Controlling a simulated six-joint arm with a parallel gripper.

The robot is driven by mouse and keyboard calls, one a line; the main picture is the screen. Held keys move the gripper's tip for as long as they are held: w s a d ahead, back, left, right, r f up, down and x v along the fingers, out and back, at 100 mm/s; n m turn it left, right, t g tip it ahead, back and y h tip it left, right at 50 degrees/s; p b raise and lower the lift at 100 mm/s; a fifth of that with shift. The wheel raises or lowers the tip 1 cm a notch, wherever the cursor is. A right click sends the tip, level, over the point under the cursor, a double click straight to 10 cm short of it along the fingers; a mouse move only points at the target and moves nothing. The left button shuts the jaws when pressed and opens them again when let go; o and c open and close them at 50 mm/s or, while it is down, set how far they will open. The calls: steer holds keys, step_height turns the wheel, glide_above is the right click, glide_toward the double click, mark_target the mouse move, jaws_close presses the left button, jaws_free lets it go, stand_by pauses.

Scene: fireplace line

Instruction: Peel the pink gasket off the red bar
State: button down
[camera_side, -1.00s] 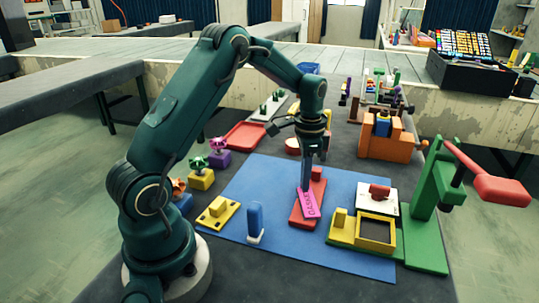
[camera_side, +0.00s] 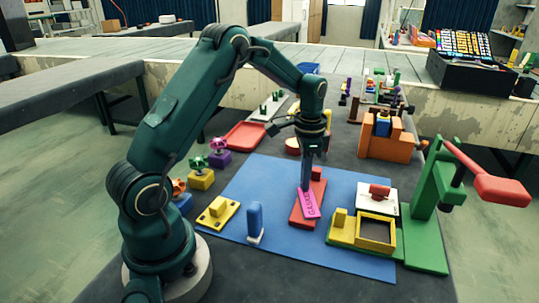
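The red bar (camera_side: 299,217) lies on the blue mat (camera_side: 262,193), with a raised red block (camera_side: 317,175) at its far end. The pink gasket (camera_side: 310,205), a flat strip with dark marks, lies over the bar at an angle. My gripper (camera_side: 305,186) points straight down, with its tip at the gasket's far end. The fingers look close together, but they are too small to tell whether they pinch the gasket.
A yellow tray with a dark inset (camera_side: 376,230) and a white block with a red top (camera_side: 377,198) stand right of the bar. A blue upright piece (camera_side: 255,221) stands left. A green press with a red handle (camera_side: 427,215) stands at the far right.

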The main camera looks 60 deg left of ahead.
steer(key=shift+w+a+r, duration=0.1)
steer(key=shift+a+r, duration=0.15)
steer(key=shift+r, duration=0.65)
steer(key=shift+w+a+r, duration=0.1)
steer(key=shift+a+r, duration=0.1)
steer(key=shift+r, duration=0.7)
stand_by(0.9)
steer(key=shift+r, duration=2.45)
